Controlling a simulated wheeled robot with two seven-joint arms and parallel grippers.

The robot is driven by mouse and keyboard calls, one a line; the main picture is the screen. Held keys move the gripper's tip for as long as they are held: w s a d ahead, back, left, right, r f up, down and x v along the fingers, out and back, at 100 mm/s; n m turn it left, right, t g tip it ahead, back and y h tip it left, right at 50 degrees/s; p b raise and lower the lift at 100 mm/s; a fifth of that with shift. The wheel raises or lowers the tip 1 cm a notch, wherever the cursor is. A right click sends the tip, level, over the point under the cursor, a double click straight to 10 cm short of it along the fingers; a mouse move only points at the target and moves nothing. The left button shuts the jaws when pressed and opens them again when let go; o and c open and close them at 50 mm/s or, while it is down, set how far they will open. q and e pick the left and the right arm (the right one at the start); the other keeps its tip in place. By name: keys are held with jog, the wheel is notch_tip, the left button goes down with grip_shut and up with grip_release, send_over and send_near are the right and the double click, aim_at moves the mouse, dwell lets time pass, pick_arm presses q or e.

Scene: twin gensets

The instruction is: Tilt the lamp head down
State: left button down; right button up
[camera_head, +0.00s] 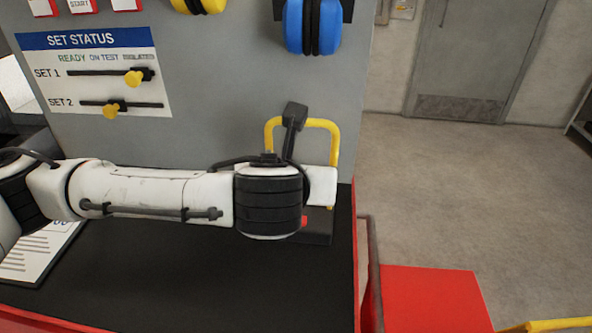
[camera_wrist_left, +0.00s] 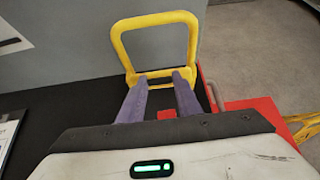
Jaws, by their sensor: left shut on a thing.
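A yellow rounded loop frame, seemingly part of the lamp (camera_head: 334,135), stands at the right end of the black bench top. The loop also shows in the left wrist view (camera_wrist_left: 118,48), upright, with open space inside it. My left gripper (camera_wrist_left: 159,79) is shut on the loop's lower bar, one purple finger on each side. In the head view my left arm and wrist hide the fingers and most of the lamp. A dark block with a small red patch (camera_head: 318,232) shows below the wrist. I cannot make out the lamp head's face. My right gripper is in neither view.
The grey panel (camera_head: 215,100) rises behind the bench, carrying the SET STATUS board (camera_head: 88,75) and blue ear defenders (camera_head: 294,28). A printed sheet (camera_head: 35,255) lies at left. Right of the black bench top (camera_head: 200,285) are a red box (camera_head: 430,300) and open floor.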

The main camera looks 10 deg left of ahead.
pick_arm(q)
jog(key=c, duration=1.3)
grip_release()
jog(key=v, duration=1)
jog(key=shift+s+r, duration=0.1)
jog(key=shift+c, duration=0.3)
